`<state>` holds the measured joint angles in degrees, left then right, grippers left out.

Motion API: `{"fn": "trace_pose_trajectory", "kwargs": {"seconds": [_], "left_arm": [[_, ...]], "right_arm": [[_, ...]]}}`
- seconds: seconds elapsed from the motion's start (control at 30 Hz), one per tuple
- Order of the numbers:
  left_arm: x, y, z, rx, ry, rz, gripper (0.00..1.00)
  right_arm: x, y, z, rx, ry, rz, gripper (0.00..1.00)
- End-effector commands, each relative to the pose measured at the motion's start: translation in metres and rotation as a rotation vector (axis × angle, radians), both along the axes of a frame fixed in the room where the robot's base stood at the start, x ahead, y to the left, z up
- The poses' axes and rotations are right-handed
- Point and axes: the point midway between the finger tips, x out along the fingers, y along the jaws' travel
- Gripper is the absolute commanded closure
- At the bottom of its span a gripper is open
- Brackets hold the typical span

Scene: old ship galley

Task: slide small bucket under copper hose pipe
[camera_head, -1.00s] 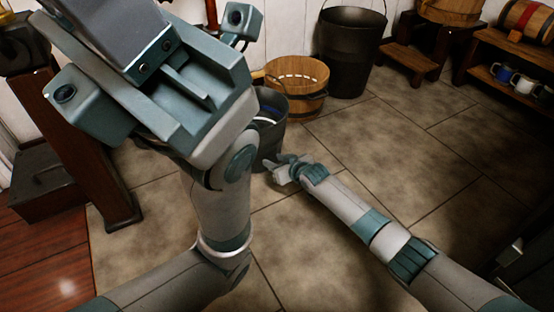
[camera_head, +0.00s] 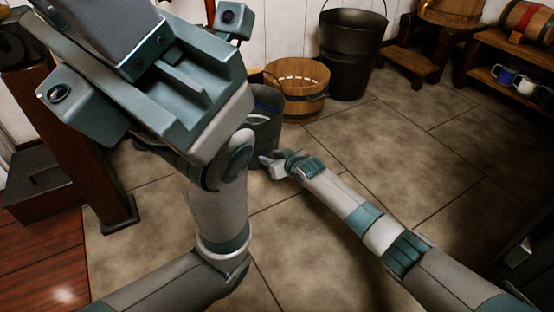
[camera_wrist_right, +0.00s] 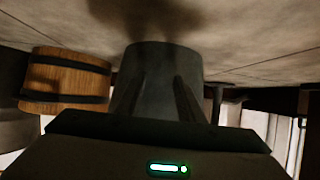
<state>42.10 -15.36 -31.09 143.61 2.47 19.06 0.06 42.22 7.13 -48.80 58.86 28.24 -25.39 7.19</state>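The small bucket (camera_head: 268,133) is dark grey and stands upright on the floor, its left part hidden behind my left arm. In the right wrist view, which is upside down, the bucket (camera_wrist_right: 157,62) fills the middle. My right gripper (camera_head: 267,164) is low at the bucket's near side, its fingers (camera_wrist_right: 158,97) apart in front of the bucket wall. I cannot tell whether they touch it. My left arm crosses the upper left and its fingers are not visible. A thin reddish-brown upright piece (camera_head: 210,10) shows behind that arm; I cannot tell whether it is the copper hose pipe.
A wooden tub (camera_head: 297,75) stands just behind the bucket, with a tall black pail (camera_head: 350,55) beyond it. A wooden post (camera_head: 85,140) and dark box (camera_head: 45,190) are at left. A shelf with mugs (camera_head: 523,84) is at right. The middle floor is clear.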

Motion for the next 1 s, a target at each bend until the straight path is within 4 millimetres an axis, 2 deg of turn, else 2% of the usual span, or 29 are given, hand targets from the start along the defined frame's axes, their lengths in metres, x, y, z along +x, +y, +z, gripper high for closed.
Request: {"fn": "trace_pose_trajectory", "kwargs": {"seconds": [0.23, 0.6, 1.0], "left_arm": [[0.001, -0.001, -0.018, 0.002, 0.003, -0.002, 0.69], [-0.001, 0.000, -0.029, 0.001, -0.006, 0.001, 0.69], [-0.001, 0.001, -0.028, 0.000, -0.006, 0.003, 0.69]], "right_arm": [[0.013, 0.010, 0.000, 0.003, -0.004, 0.002, 0.66], [0.032, 0.020, 0.000, 0.001, -0.004, 0.002, 0.66], [0.051, 0.032, 0.002, 0.001, -0.003, 0.001, 0.66]]}}
